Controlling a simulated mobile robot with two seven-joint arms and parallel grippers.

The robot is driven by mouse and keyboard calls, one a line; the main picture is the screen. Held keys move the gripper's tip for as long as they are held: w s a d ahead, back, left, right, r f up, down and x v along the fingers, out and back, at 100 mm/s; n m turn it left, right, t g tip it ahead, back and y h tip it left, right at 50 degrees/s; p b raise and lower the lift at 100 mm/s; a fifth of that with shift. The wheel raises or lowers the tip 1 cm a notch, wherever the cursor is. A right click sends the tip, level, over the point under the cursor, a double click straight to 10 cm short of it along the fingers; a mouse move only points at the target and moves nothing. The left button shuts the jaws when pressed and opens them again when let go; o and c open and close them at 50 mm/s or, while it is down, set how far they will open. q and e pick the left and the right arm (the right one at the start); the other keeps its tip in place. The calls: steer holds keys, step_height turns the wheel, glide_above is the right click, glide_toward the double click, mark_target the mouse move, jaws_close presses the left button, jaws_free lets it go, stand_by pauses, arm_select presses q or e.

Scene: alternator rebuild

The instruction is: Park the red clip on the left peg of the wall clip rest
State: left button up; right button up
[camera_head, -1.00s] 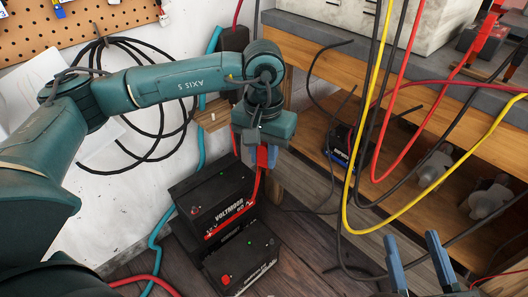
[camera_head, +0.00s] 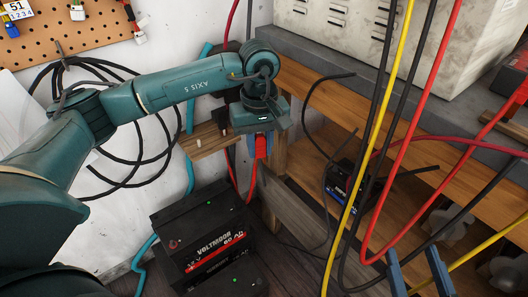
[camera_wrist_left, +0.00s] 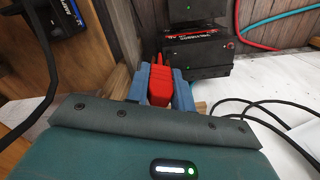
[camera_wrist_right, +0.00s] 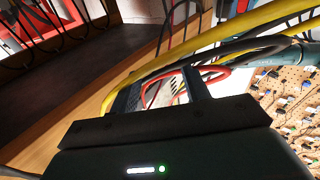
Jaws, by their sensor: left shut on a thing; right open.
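The red clip (camera_head: 261,146) is held between the blue fingers of my left gripper (camera_head: 262,143), which is shut on it. In the left wrist view the clip (camera_wrist_left: 160,85) sits between both fingers, with a red cable behind it. The wall clip rest (camera_head: 204,143) is a light wooden board on the white wall, with small pale pegs showing. The clip is to the right of the rest, at about its height in the picture and apart from it. My right gripper (camera_head: 417,270) is open and empty at the lower right; its spread fingers show in the right wrist view (camera_wrist_right: 160,92).
Stacked black batteries (camera_head: 215,238) stand below my left gripper. A wooden shelf bench (camera_head: 310,110) is to the right, with a smaller battery (camera_head: 343,180) on its lower shelf. Yellow (camera_head: 367,150), red and black cables hang in front. A black cable coil hangs on the wall.

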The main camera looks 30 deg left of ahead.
arm_select(q)
steer(key=w+a+r+n+p, duration=0.2)
steer(key=w+a+n+p, duration=0.15)
steer(key=a+n, duration=0.6)
steer(key=w+a+r+n+p, duration=0.15)
steer(key=a+n+p, duration=0.35)
steer(key=n, duration=1)
steer(key=a+f+n, duration=0.2)
steer(key=n, duration=0.1)
steer(key=s+a+f+n+b, duration=0.1)
steer(key=a+n, duration=0.1)
steer(key=n, duration=0.1)
steer(key=a+f+n, duration=0.2)
steer(key=n, duration=0.2)
steer(key=shift+s+a+f, duration=0.15)
steer(key=shift+a+f, duration=0.05)
steer(key=shift+f, duration=0.15)
steer(key=shift+f+b, duration=0.25)
steer(key=shift+b, duration=0.15)
arm_select(e)
steer(key=g+h, duration=0.1)
steer(key=d+g+h, duration=0.1)
steer(key=d+f+g, duration=0.1)
steer(key=shift+s+h, duration=0.3)
steer(key=shift+h, duration=0.1)
